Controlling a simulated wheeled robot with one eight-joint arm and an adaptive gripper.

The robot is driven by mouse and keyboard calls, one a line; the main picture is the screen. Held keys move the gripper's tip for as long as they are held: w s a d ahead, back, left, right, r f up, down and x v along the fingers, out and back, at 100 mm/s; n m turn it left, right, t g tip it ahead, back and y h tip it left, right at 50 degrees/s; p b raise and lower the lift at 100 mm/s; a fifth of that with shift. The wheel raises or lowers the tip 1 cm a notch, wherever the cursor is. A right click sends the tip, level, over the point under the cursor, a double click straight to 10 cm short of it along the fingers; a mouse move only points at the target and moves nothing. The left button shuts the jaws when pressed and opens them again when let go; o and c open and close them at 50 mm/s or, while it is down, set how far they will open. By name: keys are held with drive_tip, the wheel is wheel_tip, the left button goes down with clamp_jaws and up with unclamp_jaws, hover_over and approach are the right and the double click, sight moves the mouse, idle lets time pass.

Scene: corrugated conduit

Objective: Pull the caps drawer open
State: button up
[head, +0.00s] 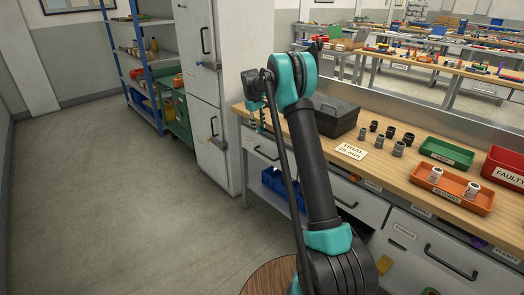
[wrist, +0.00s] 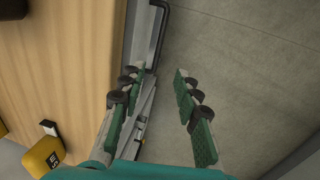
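My gripper (wrist: 158,72) is open and empty in the wrist view, its two green-padded fingers apart. A dark bar handle (wrist: 163,30) on a pale drawer front shows just beyond the fingertips, roughly in line with the gap between them; I cannot tell if they touch. In the head view my gripper (head: 262,128) is partly hidden by my arm, at the left end of the bench above a left drawer (head: 257,143). That drawer looks shut. Its label is too small to read, so I cannot tell whether it is the caps drawer.
The wooden bench (head: 395,170) carries a black box (head: 335,116), several fittings, a green tray (head: 447,152), an orange tray (head: 452,190) and a red bin (head: 505,168). A grey cabinet (head: 207,110) stands left of the bench. Floor (head: 120,200) at left is clear.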

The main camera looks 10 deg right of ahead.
sight(263, 154)
drive_tip(key=d+f, duration=0.1)
drive_tip(key=f, duration=0.4)
drive_tip(key=w+f, duration=0.1)
drive_tip(key=f, duration=0.5)
drive_tip(key=w+d+f, duration=0.1)
drive_tip(key=f, duration=0.5)
drive_tip(key=shift+d, duration=0.3)
drive_tip(key=shift+c, duration=0.5)
clamp_jaws()
